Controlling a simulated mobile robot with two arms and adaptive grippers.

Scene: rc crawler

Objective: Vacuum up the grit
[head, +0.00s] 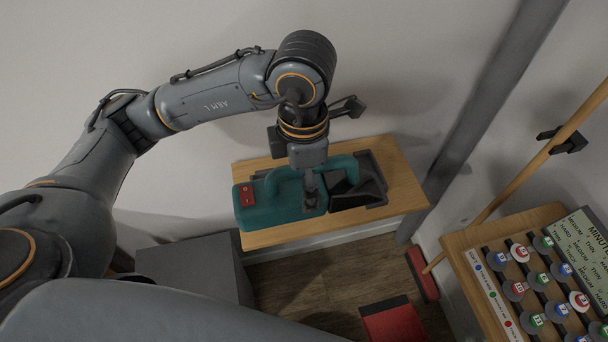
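A teal hand-held vacuum (270,215) with a red switch plate (246,194) and a dark front nozzle part (358,192) lies on a small wooden shelf (405,188) against the wall. Its teal handle (342,164) arches over the top. My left gripper (311,190) points down at the handle from above, overlapping it in the picture. Whether its fingers are closed around the handle is hidden by the gripper body and the viewing angle. My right gripper is out of view. I see no grit in this view.
A wooden table (455,243) at right holds rows of coloured round pieces and a printed sign (580,245). A broom (425,278) with a wooden pole leans near the wall. A red dustpan-like object (393,322) lies below.

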